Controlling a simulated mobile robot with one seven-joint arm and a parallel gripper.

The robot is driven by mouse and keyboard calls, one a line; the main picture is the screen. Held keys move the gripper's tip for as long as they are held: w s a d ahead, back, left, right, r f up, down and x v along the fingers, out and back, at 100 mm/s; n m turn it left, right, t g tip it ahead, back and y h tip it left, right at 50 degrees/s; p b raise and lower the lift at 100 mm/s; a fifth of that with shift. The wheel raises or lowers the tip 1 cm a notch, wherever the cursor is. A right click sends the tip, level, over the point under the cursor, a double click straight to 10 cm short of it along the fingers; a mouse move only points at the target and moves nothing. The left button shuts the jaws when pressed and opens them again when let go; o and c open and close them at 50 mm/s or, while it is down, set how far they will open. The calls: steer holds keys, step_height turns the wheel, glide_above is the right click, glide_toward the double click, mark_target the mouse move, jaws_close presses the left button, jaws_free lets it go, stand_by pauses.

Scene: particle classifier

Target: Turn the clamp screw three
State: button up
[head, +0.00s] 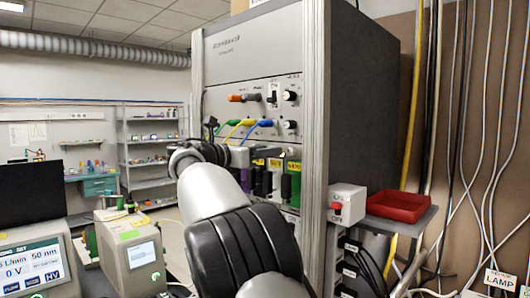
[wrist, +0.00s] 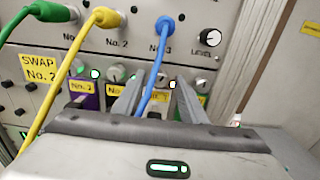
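In the wrist view, a row of small round clamp screws runs under the cable sockets, with green lights between them. One screw (wrist: 160,81) sits between my fingertips, partly behind the blue cable. Another screw (wrist: 115,73) is just left of my left finger. I cannot read which one is number three. My gripper (wrist: 160,88) is open, its two grey fingers pointing at the panel on either side of the blue cable. I cannot tell whether either finger touches anything. In the head view my gripper (head: 238,157) is at the cabinet front, its fingertips unclear.
Green (wrist: 50,13), yellow (wrist: 107,18) and blue (wrist: 165,25) cables hang from the panel close to my fingers. Modules with yellow labels (wrist: 82,87) are below. A box with a red button (head: 347,205) and a red tray (head: 398,206) are right of the cabinet.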

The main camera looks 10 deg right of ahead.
jaws_close()
